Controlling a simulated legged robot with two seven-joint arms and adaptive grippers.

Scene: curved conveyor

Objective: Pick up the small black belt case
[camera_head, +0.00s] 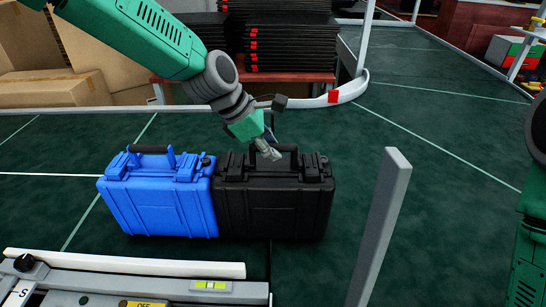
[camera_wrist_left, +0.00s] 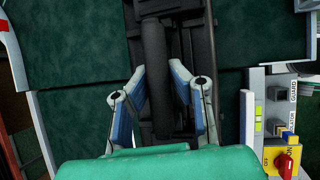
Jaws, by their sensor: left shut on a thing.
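The black belt case (camera_head: 275,212) stands upright on the green belt, close against the right side of a blue case. My left gripper (camera_head: 268,153) comes down from the upper left to the black case's top handle (camera_head: 287,148). In the left wrist view the dark handle (camera_wrist_left: 154,50) runs between the two fingers of my left gripper (camera_wrist_left: 158,72), which is shut on it. The fingers partly hide the handle in the head view. My right arm shows only at the right edge of the head view, and its gripper is out of the picture.
The blue case (camera_head: 160,203) stands directly left of the black one. A grey post (camera_head: 382,225) rises to the right of the cases. A control panel (camera_head: 130,285) lies in front. Cardboard boxes (camera_head: 60,90) and black stacked trays (camera_head: 290,45) are behind. The belt further right is clear.

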